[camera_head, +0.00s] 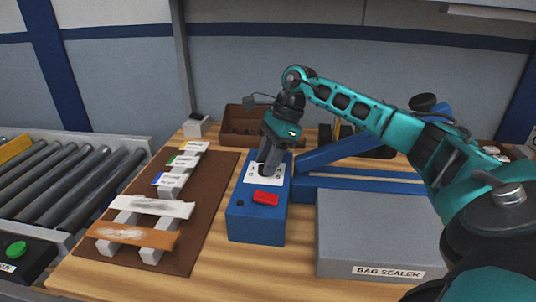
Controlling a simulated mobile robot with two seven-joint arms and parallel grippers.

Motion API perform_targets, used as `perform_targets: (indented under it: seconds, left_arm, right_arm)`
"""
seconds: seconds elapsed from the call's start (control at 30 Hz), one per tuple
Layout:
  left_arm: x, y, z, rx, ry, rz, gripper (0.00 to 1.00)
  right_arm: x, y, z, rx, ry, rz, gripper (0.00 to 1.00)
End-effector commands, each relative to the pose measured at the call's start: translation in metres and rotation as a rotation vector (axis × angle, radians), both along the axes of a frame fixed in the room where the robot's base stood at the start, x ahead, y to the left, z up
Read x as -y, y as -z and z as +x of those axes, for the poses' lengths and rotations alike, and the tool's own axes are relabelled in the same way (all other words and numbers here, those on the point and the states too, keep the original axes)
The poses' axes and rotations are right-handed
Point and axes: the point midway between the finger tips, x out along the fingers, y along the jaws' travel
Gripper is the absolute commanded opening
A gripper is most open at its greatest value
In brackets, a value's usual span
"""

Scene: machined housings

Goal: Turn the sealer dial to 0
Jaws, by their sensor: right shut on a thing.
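The bag sealer has a blue control box (257,225) with a white dial plate (278,176) and a red switch (266,198) on top. My right gripper (266,166) points down onto the dial plate and is shut on the dial there. The gripper covers the dial, so its pointer and most of the scale cannot be read. The sealer's blue arm (335,151) and grey body (375,235), labelled BAG SEALER, are right of the box. My left gripper is not in view.
A brown mat (205,215) with white rails and several labelled pieces lies left of the sealer. A brown bin (236,128) stands behind. A roller conveyor (60,180) with a green button (15,249) is at the far left. Bare wooden table shows in front.

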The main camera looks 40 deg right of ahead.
Motion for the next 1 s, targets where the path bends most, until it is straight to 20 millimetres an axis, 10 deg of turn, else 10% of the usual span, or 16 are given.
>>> perform_targets:
  seconds: [1.0]
  left_arm:
    - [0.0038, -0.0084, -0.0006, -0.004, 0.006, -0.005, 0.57]
  right_arm:
    - [0.0005, -0.0009, 0.0021, 0.004, -0.270, -0.001, 0.08]
